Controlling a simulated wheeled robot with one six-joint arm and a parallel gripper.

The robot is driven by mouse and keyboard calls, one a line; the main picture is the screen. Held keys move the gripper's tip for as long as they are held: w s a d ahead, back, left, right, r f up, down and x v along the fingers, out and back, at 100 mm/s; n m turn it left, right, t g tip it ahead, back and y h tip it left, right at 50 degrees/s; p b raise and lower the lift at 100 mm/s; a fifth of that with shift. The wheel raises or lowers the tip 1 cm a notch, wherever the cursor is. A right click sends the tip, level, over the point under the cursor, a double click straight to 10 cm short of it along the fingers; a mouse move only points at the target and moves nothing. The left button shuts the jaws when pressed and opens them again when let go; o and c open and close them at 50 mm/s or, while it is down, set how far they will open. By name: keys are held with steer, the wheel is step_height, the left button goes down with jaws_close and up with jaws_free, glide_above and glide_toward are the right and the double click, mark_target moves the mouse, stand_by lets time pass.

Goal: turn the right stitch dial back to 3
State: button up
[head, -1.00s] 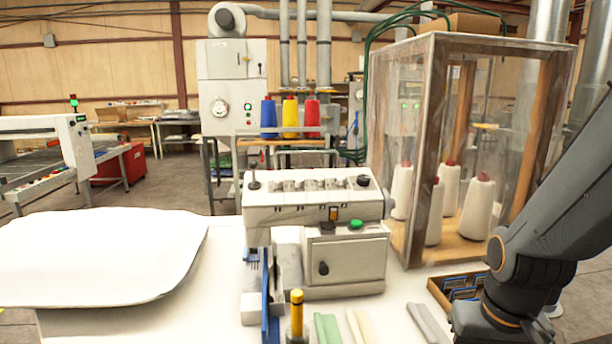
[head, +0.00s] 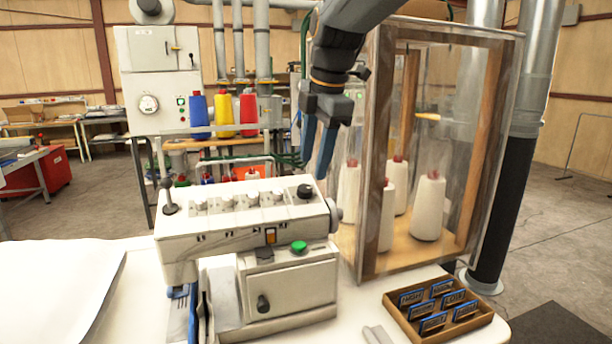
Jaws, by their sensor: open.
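The white sewing machine (head: 250,235) stands on the white table. A row of silver knobs (head: 240,201) runs along its top, and a black dial (head: 305,193) sits at the right end of that row. The dial's numbers and setting are too small to read. My gripper (head: 313,168) hangs pointing down above the dial, its two blue fingers apart and empty. The fingertips appear a little above and slightly right of the dial, with no clear contact.
A clear wood-framed case (head: 375,170) with several white thread cones stands close right of the machine. A wooden tray (head: 445,328) of blue-edged tags lies at front right. A black lever (head: 168,195) rises at the machine's left end. White fabric (head: 60,290) lies at left.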

mark_target(306, 188)
steer(key=shift+n, duration=0.4)
steer(key=shift+w+a+p+x, duration=0.15)
steer(key=shift+p+x, duration=0.45)
steer(key=shift+x, duration=1.2)
steer(key=shift+w+a+p+x, duration=0.15)
steer(key=shift+p+x, duration=0.4)
steer(key=shift+x, duration=1.25)
steer(key=shift+r, duration=0.15)
steer(key=c, duration=1.1)
steer(key=shift+o, duration=0.2)
